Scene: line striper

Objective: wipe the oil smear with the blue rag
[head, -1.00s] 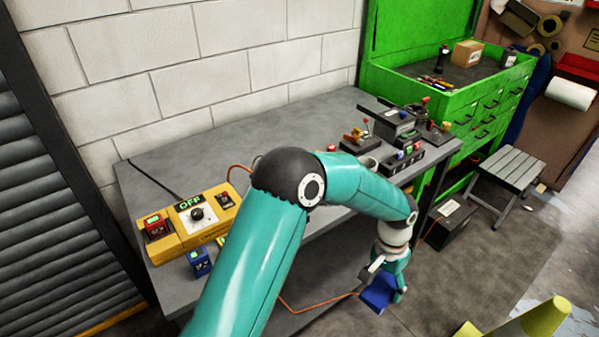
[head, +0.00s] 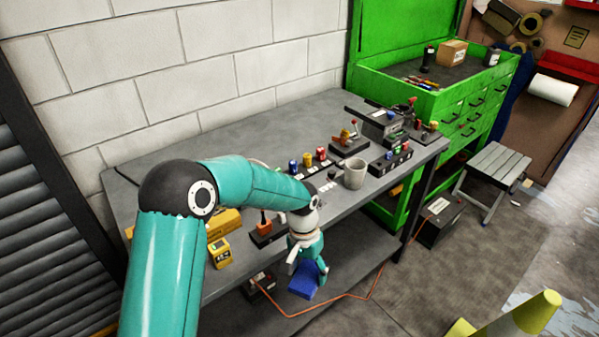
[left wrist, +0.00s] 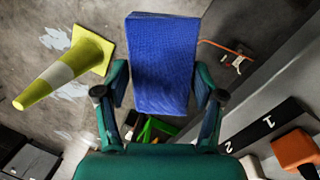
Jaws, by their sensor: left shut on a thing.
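The blue rag (head: 303,284) is held in my left gripper (head: 308,268), at the front edge of the grey workbench (head: 265,125). In the left wrist view the rag (left wrist: 164,60) is a flat blue sheet between the two fingers of the gripper (left wrist: 160,85), which are shut on it. It appears in front of the bench front, over the lower shelf; I cannot tell its exact height. No oil smear can be made out; my arm covers part of the bench top. My right gripper is in neither view.
On the bench are a grey cup (head: 355,174), several small coloured items, a yellow box (head: 221,252) and an orange-handled switch (head: 264,230). An orange cable (head: 345,296) runs below.

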